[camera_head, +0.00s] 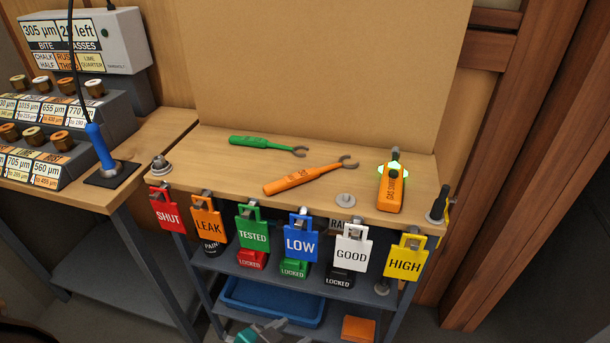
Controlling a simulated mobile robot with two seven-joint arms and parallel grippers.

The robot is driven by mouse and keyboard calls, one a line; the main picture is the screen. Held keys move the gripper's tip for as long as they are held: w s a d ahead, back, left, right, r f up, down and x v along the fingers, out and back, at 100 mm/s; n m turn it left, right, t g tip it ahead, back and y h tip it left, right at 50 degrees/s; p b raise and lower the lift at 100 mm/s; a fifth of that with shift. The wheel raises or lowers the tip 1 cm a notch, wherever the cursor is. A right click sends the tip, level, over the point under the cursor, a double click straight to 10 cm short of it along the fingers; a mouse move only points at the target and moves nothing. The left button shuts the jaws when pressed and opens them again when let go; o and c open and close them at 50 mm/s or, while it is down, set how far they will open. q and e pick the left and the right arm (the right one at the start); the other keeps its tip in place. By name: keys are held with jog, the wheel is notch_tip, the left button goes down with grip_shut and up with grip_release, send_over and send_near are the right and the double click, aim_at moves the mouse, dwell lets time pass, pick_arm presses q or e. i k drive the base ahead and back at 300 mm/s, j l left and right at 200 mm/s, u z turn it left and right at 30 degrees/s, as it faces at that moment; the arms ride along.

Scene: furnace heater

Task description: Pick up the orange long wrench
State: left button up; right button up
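The orange long wrench (303,178) lies flat on the wooden bench top (225,180), near its middle. Its open grey jaw points to the upper right and its orange handle end to the lower left. A shorter green wrench (264,143) lies behind it and to the left, apart from it.
An orange gas device (391,188) stands right of the wrench, with a small grey disc (346,200) between them. Coloured tags (301,238) hang along the front edge. A tall tan board (320,70) rises behind. A blue-handled tool (98,145) stands on the left bench.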

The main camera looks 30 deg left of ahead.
aim_at(290, 181)
jog(key=i+l, duration=0.1)
jog(key=l, duration=0.2)
jog(key=i+l, duration=0.1)
jog(key=l, duration=0.2)
jog(key=i+l, duration=0.15)
jog(key=l+u, duration=0.1)
jog(key=u, duration=0.35)
jog(key=l+u, duration=0.1)
jog(key=u, duration=0.4)
jog(key=l+u, duration=0.1)
jog(key=u, duration=0.35)
